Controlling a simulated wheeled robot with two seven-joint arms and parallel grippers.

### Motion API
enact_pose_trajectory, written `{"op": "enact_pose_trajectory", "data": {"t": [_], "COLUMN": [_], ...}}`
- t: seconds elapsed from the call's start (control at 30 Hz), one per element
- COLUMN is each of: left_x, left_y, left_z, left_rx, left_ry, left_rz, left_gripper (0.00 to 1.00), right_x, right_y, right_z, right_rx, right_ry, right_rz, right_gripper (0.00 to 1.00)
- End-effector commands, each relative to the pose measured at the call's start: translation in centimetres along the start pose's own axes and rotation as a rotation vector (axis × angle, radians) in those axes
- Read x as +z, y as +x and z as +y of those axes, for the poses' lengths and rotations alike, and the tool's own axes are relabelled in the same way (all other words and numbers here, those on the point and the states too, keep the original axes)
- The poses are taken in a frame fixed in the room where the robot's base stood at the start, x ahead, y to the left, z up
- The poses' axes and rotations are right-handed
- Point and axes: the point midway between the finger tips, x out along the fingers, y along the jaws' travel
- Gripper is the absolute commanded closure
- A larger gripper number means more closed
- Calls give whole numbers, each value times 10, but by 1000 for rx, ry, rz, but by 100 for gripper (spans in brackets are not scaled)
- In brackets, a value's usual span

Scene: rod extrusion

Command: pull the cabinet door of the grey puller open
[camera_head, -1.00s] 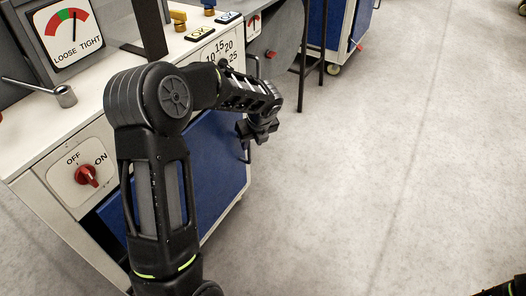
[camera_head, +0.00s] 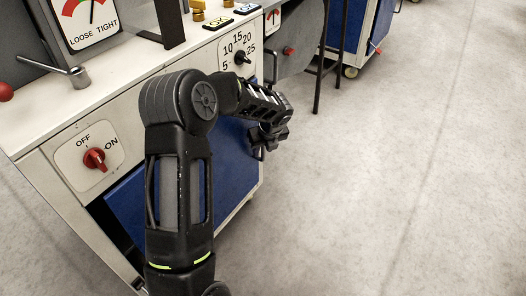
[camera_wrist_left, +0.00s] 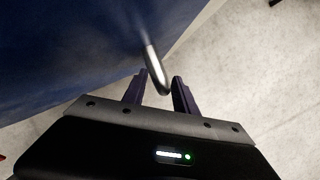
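The blue cabinet door (camera_head: 229,166) is on the front of the white-framed machine in the head view, partly hidden by my left arm. My left gripper (camera_head: 266,142) is at the door's upper right. Its fingers (camera_wrist_left: 160,92) are apart, with the handle's end between or just beyond the tips; contact is unclear. My right gripper is out of view.
A red OFF/ON knob (camera_head: 95,159), a numbered dial (camera_head: 241,58) and a loose/tight gauge (camera_head: 88,18) are on the machine. Another blue cabinet (camera_head: 366,30) on casters and dark stand legs (camera_head: 320,85) are behind. The floor (camera_head: 400,190) on the right is clear.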

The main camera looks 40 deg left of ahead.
Motion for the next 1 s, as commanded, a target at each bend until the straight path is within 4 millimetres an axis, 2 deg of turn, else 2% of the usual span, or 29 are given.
{"op": "enact_pose_trajectory", "data": {"t": [0.3,0.7,1.0], "left_x": [0,0,0], "left_y": [2,2,2], "left_z": [0,0,0], "left_rx": [0,0,0], "left_ry": [0,-1,-1], "left_rz": [0,0,0], "left_gripper": [67,100,100], "right_x": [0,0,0], "right_y": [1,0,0], "right_z": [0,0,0], "right_rx": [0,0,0], "right_ry": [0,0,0], "right_rz": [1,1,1], "right_gripper": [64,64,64]}}
